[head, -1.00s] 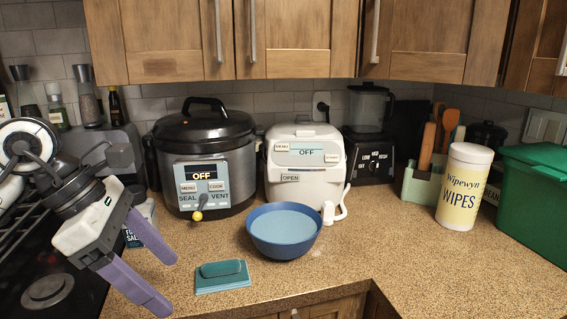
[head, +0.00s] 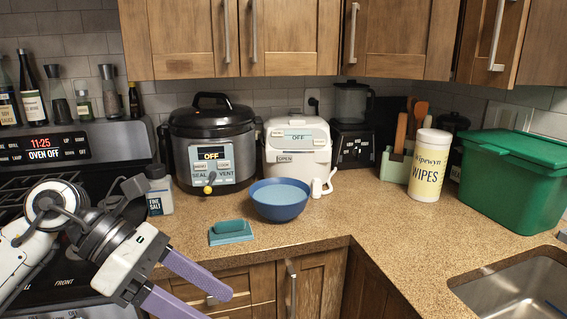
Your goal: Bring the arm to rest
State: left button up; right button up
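My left arm comes in from the left in the head view. Its gripper (head: 196,291) has two purple fingers spread apart with nothing between them. It is in front of the counter's front edge, over the drawer fronts, to the lower left of the teal sponge (head: 229,227) on its teal base. It touches no object that I can see. My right gripper is not in view.
The counter (head: 380,222) holds a blue bowl (head: 279,212), a pressure cooker (head: 212,175), a white rice cooker (head: 297,180), a blender (head: 352,150), wipes (head: 427,190) and a green bin (head: 510,200). The stove (head: 75,160) is at left, the sink (head: 510,290) at lower right.

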pick_arm(q)
jog(key=d+r+n+t+h, duration=0.3)
jog(key=d+n+h, duration=0.5)
jog(key=n+h, duration=0.3)
jog(key=w+a+f+n+t+y, duration=0.3)
jog(key=a+f+n+t+y, duration=0.15)
jog(key=n+t, duration=0.4)
jog(key=w+a+f+n+t+y, duration=0.3)
jog(key=f+n+t, duration=0.3)
jog(key=n, duration=0.6)
jog(key=s+a+f+n+g+y, duration=0.1)
jog(key=s+a+f+n+y, duration=0.25)
jog(key=f, duration=0.55)
jog(key=s+a+f+n+g+y, duration=0.1)
jog(key=a+f+n+y, duration=0.1)
jog(key=f+n+y, duration=0.45)
jog(key=s+a+f+n+g+y, duration=0.1)
jog(key=s+f+n+g, duration=0.5)
jog(key=s+f, duration=0.9)
notch_tip(320, 180, down, 2)
jog(key=shift+a+f+n, duration=0.2)
jog(key=shift+a+n, duration=0.15)
jog(key=shift+a, duration=0.15)
